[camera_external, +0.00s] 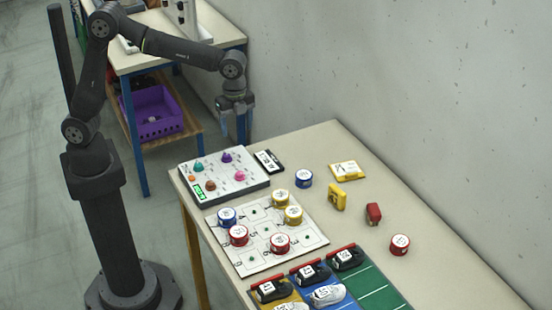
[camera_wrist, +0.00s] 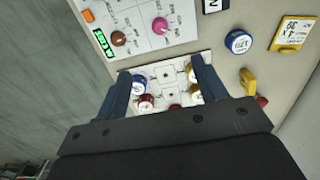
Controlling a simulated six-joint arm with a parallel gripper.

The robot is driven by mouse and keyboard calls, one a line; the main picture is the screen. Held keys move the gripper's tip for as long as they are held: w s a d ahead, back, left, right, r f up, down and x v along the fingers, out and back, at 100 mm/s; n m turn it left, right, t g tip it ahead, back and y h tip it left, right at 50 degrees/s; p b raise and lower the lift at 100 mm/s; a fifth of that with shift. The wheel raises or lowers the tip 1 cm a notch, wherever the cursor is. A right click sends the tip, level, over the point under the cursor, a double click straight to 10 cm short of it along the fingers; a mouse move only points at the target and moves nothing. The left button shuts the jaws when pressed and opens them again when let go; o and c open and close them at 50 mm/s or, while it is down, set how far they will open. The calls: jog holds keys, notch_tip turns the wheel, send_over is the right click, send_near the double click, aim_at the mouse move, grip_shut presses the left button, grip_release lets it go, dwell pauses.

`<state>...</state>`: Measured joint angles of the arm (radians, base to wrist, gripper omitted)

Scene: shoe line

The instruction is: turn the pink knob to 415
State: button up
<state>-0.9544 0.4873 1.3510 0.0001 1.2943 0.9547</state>
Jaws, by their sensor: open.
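The pink knob (camera_external: 239,176) sits at the right part of a white panel (camera_external: 225,188) at the far end of the table. In the wrist view the pink knob (camera_wrist: 160,25) stands at the top middle, beyond my fingers. The panel also carries teal, purple, brown and orange controls and a green display. The knob's scale is too small to read. My gripper (camera_external: 238,130) hangs above and behind the panel, apart from the knob. In the wrist view its two fingers (camera_wrist: 160,80) are spread with nothing held between them.
A white board (camera_external: 262,262) with several red, blue and yellow round tins lies in front of the panel. A black-and-white label block (camera_external: 269,161) and a blue tin (camera_external: 304,179) stand right of the panel. Shoes on coloured mats (camera_external: 382,297) are nearer. A wall bounds the right.

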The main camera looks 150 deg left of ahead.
aim_at(239, 173)
jog(key=shift+c, duration=1.4)
notch_tip(239, 173, down, 18)
jog(key=n, duration=0.4)
jog(key=shift+r+n, duration=0.25)
jog(key=shift+n, duration=0.05)
jog(key=c, duration=1)
